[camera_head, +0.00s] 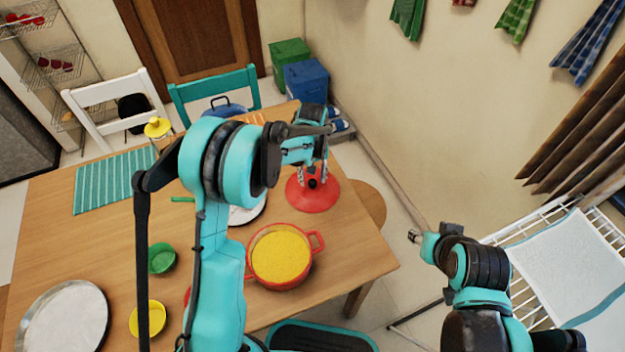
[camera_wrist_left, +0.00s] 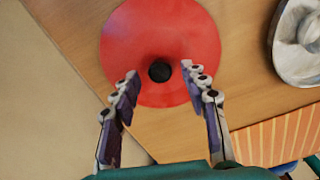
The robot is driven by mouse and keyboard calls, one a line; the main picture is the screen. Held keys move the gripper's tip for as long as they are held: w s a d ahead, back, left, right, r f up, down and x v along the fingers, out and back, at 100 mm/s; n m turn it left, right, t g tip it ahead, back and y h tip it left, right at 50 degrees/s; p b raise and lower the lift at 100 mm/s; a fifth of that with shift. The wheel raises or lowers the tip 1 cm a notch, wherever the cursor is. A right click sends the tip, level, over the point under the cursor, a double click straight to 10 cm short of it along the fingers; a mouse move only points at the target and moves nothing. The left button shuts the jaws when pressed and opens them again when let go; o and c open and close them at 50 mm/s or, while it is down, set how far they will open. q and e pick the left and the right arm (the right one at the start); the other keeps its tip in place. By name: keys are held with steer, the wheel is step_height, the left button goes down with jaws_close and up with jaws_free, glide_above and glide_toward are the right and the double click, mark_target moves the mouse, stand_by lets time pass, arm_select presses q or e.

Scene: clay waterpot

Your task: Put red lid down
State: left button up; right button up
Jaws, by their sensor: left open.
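The red lid (camera_head: 318,197) lies on the wooden table near its right edge, with its black knob up. It also shows in the left wrist view (camera_wrist_left: 160,35), the black knob (camera_wrist_left: 160,72) at its middle. My left gripper (camera_head: 312,178) is above the lid, fingers pointing down. In the left wrist view its two fingers (camera_wrist_left: 162,80) are spread on either side of the knob, with gaps between them and it. A red pot (camera_head: 281,256) with yellow contents stands uncovered nearer me. My right gripper (camera_head: 413,237) is off the table to the right; its jaw state is unclear.
The wooden table (camera_head: 100,245) bears a metal tray (camera_head: 64,318), a green bowl (camera_head: 162,258), a yellow bowl (camera_head: 148,318) and a teal striped mat (camera_head: 115,180). A metal item (camera_wrist_left: 297,40) lies beside the lid. A white rack (camera_head: 575,260) stands at right.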

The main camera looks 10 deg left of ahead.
mark_target(312, 181)
arm_select(q)
step_height(312, 181, up, 9)
steer(key=p, duration=0.3)
steer(key=s+a+r+m+t, duration=0.2)
steer(key=s+a+r+t, duration=0.1)
steer(key=s+r, duration=0.8)
steer(key=s+a+m+t, duration=0.2)
steer(key=s+a+t, duration=0.1)
steer(key=s, duration=0.9)
steer(key=shift+s+f+t, duration=0.2)
steer(key=shift+s+t, duration=0.1)
steer(key=shift+t, duration=0.3)
